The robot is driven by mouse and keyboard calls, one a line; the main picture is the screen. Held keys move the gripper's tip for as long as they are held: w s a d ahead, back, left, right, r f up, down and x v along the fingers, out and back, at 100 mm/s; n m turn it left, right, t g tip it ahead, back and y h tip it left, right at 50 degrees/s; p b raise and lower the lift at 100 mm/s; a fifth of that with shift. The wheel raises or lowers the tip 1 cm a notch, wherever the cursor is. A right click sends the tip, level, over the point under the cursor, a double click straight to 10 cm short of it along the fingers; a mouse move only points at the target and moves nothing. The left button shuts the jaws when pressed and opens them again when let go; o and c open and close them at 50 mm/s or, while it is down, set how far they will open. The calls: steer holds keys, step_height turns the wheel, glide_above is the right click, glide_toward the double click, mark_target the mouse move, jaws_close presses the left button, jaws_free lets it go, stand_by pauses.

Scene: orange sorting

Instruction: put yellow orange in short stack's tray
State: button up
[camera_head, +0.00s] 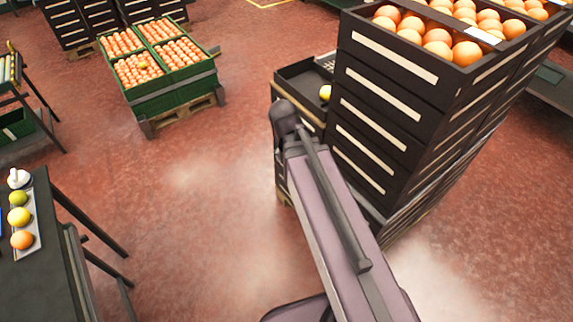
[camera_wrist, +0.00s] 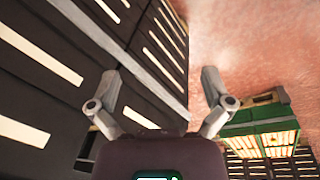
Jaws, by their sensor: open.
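A yellow orange (camera_head: 325,92) lies in the open black tray (camera_head: 291,71) on top of the short stack, at the side beside the tall stack. The tray otherwise looks empty where it is visible. My gripper is at the end of my arm, in front of the short stack in the head view, its fingers not clear there. In the wrist view my gripper (camera_wrist: 162,85) is open, with its two fingers spread and nothing between them. Another yellow fruit (camera_head: 143,65) sits among oranges in the green crates.
A tall stack of black crates (camera_head: 385,110), full of oranges on top, stands right of the short stack. Green crates (camera_head: 170,97) stand on a pallet at the back left. A dark table (camera_head: 40,280) at left holds a tray of several fruits. Red floor between is clear.

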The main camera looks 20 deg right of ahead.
steer(key=s+a+n+y, duration=0.1)
steer(key=s+a+n, duration=0.1)
steer(key=shift+s+a+f+n+g+y, duration=0.15)
steer(key=shift+s+a+n+g+y, duration=0.15)
steer(key=shift+s+n+y, duration=0.1)
